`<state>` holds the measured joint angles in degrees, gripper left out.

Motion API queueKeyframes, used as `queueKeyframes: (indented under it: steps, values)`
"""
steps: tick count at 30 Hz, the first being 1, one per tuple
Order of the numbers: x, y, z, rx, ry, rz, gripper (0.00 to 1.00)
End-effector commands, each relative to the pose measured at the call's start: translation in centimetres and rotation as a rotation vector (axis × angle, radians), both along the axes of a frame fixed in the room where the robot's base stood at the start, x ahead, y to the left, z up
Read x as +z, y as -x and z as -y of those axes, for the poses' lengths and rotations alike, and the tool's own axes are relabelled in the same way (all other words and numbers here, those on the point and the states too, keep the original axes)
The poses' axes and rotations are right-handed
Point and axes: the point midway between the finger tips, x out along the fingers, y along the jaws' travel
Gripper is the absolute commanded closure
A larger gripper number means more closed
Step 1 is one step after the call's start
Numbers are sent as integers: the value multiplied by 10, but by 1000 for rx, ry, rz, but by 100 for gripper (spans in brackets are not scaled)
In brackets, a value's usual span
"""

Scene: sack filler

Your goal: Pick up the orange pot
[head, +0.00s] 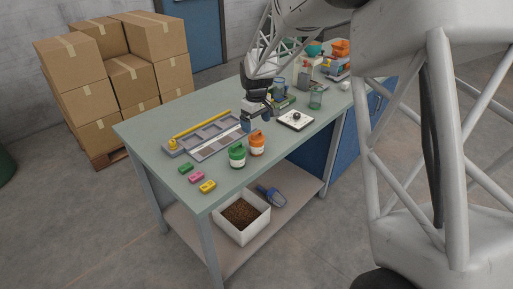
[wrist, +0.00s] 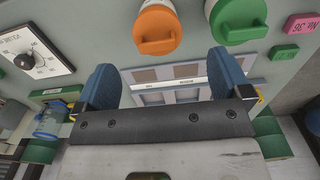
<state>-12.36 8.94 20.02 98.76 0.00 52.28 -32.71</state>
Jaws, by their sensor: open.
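The orange pot (head: 257,145) stands upright on the green-topped workbench (head: 150,126), beside a green pot (head: 237,157). It has an orange lid with a handle and a pale label. In the wrist view the orange pot (wrist: 157,28) shows from above, at the top edge just beyond my fingertips, partly cut off. The green pot (wrist: 238,18) is to its right there. My gripper (head: 258,118) is above the bench, behind the orange pot in the head view. Its blue fingers (wrist: 166,78) are wide apart with nothing held between them.
A grey sectioned tray (head: 207,138) lies left of the pots. A white dial box (head: 296,120) stands to the right. Green, pink and yellow blocks (head: 197,176) lie near the front left. A glass (head: 316,99) and cluttered items stand farther back. A white bin (head: 241,217) sits below.

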Motion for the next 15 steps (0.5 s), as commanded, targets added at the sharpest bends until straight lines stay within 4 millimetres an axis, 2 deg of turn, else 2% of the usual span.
queueKeyframes:
  steps: [7,15]
  values:
    - [-2,0,0,-1,0,0,4]
    - [-22,0,1,-1,0,0,4]
